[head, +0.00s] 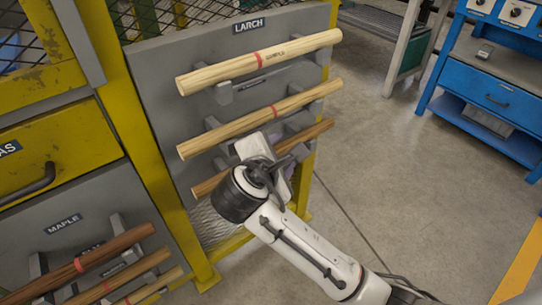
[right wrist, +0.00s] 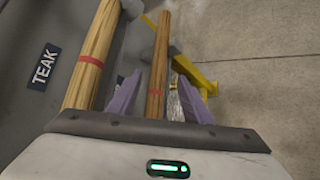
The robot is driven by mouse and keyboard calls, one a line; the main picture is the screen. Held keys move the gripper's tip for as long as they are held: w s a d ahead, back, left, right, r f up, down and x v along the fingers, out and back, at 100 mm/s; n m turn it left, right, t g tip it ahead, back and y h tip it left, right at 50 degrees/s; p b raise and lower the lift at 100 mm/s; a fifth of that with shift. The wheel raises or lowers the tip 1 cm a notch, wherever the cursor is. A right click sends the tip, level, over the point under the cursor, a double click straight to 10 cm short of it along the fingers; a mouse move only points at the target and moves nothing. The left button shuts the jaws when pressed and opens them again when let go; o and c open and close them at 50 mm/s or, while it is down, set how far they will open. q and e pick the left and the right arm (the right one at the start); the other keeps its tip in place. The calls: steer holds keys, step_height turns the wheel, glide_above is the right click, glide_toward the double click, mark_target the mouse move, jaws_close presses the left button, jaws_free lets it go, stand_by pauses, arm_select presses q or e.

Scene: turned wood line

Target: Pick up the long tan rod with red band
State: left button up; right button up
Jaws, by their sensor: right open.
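On the grey rack labelled LARCH, three rods lie one above another on pegs. The top one is a thick pale rod with a red band (head: 225,70). Below it is a long tan rod with a red band (head: 225,132), which also shows at left in the right wrist view (right wrist: 95,40). In the head view my wrist hides the rod's middle. My left gripper is out of view.
A MAPLE rack (head: 75,210) with several banded rods stands at lower left, beside a yellow post (head: 125,120) and yellow drawer (head: 60,145). A blue workbench (head: 490,90) stands at upper right. The floor (head: 420,170) between is clear.

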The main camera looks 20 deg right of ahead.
mark_target(288, 146)
steer(key=b+x, duration=0.2)
steer(key=x, duration=0.2)
steer(key=shift+w+d, duration=0.15)
steer(key=shift+w+d+f+b, duration=0.25)
steer(key=shift+w+d+b, duration=0.1)
steer(key=shift+w, duration=0.1)
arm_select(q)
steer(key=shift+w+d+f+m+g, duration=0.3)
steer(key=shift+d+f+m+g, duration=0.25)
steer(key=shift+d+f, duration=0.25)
arm_select(e)
jaws_close()
